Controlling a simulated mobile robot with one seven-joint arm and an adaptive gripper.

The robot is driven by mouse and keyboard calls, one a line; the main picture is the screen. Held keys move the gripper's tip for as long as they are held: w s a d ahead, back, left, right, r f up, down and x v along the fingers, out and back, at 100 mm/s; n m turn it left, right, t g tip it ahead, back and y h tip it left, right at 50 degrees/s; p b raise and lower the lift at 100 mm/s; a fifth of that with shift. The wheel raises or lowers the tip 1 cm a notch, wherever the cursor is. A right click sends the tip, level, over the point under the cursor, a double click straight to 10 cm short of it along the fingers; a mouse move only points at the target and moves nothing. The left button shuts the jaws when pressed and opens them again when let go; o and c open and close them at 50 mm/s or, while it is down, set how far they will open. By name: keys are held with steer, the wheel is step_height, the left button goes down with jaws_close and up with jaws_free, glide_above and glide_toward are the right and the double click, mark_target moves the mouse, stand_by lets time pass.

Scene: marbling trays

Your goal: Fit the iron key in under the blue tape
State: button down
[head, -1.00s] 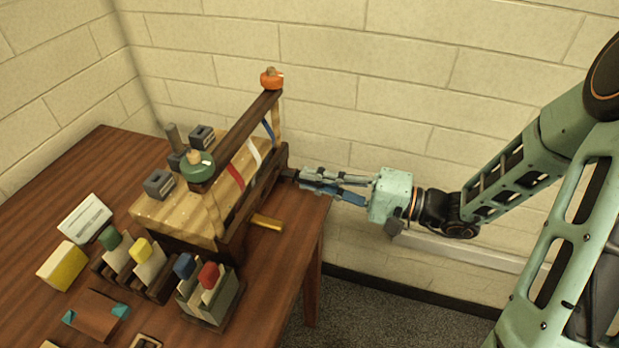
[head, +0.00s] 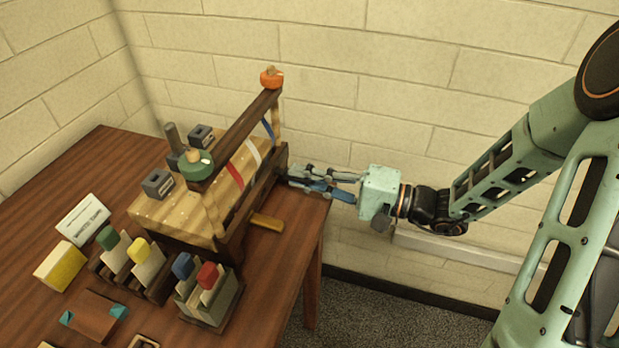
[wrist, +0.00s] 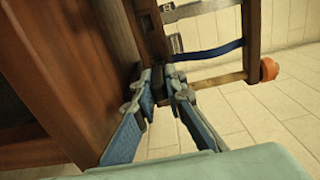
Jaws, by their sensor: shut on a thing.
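The blue tape (head: 268,129) hangs at the far end of the wooden frame, beyond the white and red tapes. It also shows in the wrist view (wrist: 208,53). My gripper (head: 291,175) is at the right side of the frame's lower beam, near the blue tape's end. Its fingers are shut on a small dark piece, taken as the iron key (wrist: 171,74), at the beam. The key is mostly hidden by the fingers and beam. I cannot tell how far it sits in the beam.
A yellowish key-like bar (head: 267,221) juts from the frame's near right side. An orange knob (head: 271,79) tops the far post. Racks with coloured tops (head: 208,292) stand in front. The wall is close behind.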

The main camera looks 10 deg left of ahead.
steer(key=shift+w+a, duration=0.1)
steer(key=shift+a, duration=0.65)
steer(key=c, duration=1.9)
jaws_free()
steer(key=shift+d, duration=0.1)
steer(key=s+d, duration=0.1)
steer(key=d, duration=1)
steer(key=shift+d, duration=0.4)
